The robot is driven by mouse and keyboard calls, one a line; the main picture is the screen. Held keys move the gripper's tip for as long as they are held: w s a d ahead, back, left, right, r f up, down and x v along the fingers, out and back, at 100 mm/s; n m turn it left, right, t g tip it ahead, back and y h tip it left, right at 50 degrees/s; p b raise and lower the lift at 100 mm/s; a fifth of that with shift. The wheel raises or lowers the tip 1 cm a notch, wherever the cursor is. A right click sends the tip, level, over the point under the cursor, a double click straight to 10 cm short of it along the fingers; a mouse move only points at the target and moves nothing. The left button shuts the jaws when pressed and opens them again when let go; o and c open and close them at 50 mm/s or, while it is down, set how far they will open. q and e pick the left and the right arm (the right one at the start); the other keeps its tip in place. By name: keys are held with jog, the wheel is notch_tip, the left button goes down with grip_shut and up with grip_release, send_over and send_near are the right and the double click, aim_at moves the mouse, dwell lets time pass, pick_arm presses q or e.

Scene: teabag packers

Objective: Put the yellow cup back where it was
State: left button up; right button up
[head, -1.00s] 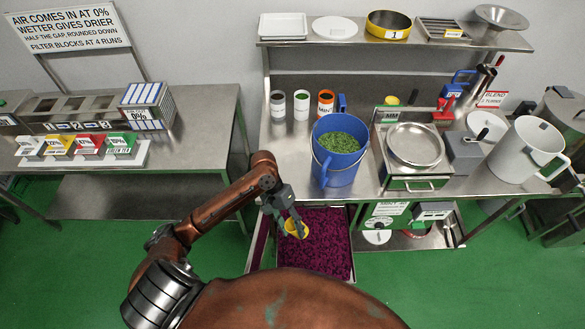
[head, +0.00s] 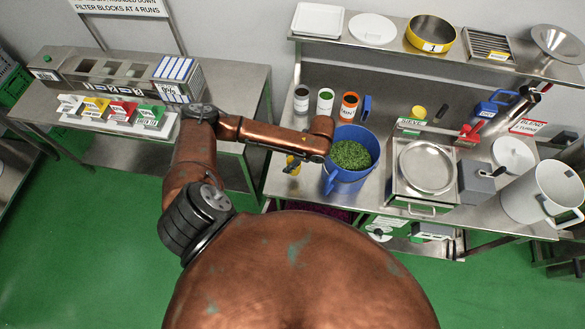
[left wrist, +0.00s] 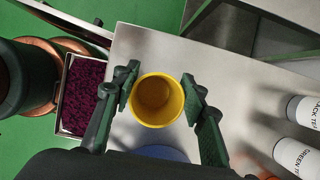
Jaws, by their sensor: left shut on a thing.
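The yellow cup (left wrist: 157,102) sits between the two fingers of my left gripper (left wrist: 160,96) in the left wrist view, its open mouth facing the camera and looking empty. The gripper is shut on the cup's sides. In the head view the cup (head: 293,161) is mostly hidden by my arm, left of the blue bucket (head: 341,181), over the front left of the steel table (head: 283,120). I cannot tell whether it touches the tabletop. My right gripper is not in view.
Three labelled cans stand behind the cup, including the black can (head: 302,98) and the orange can (head: 349,104). A drawer of purple leaves (left wrist: 82,95) is open below the table edge. The sieve (head: 426,167) and another yellow object (head: 418,112) are right of the bucket.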

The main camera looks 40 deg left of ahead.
pick_arm(q)
notch_tip(320, 180, down, 2)
jog(key=shift+f, duration=0.45)
notch_tip(320, 180, down, 4)
jog(key=shift+r, duration=0.25)
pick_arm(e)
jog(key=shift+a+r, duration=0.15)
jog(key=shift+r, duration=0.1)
pick_arm(q)
jog(key=shift+f, duration=0.15)
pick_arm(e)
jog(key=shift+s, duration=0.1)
pick_arm(q)
jog(key=o, duration=0.9)
jog(key=shift+o, duration=0.2)
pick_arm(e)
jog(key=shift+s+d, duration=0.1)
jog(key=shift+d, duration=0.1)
